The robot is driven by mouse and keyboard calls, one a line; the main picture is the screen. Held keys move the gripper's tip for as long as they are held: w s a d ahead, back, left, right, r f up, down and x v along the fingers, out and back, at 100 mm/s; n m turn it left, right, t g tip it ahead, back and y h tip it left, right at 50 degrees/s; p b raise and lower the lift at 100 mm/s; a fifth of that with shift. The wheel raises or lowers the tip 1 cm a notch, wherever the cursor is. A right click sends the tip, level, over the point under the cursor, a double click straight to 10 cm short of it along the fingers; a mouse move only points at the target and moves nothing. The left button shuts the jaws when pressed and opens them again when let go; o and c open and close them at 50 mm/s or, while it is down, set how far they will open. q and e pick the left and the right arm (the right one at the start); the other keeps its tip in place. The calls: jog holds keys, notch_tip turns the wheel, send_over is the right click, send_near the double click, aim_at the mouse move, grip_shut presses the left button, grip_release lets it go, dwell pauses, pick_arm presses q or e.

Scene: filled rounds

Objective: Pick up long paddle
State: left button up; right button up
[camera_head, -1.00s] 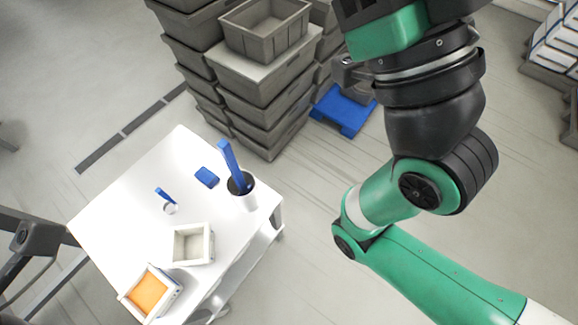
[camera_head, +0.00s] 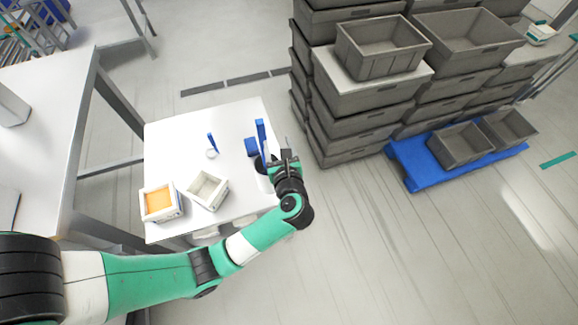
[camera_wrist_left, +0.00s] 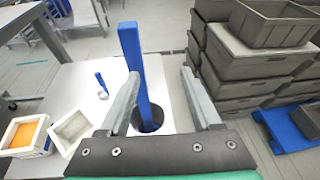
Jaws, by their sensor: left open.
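My left gripper (camera_head: 281,160) is at the cup, just right of the paddle in the head view. Its two fingers stand apart in the left wrist view (camera_wrist_left: 160,74) with nothing clamped. A short blue paddle (camera_head: 211,141) stands in a small holder farther left. My right gripper is not in view.
On the white table (camera_head: 185,125) are a blue block (camera_head: 251,148) near the paddle, an empty white box (camera_head: 207,190) and a box with orange content (camera_head: 160,201). Stacked grey crates (camera_head: 360,95) rise close to the table's right. Floor is clear at lower right.

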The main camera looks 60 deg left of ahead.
aim_at(261, 138)
pick_arm(q)
jog(key=shift+g, duration=0.8)
jog(key=a+f, duration=0.2)
jog(key=a, duration=0.1)
jog(key=a+f, duration=0.2)
jog(key=a, duration=0.1)
jog(key=a+f, duration=0.3)
jog(key=a, duration=0.1)
jog(key=shift+s, duration=0.15)
grip_shut()
dwell(0.7)
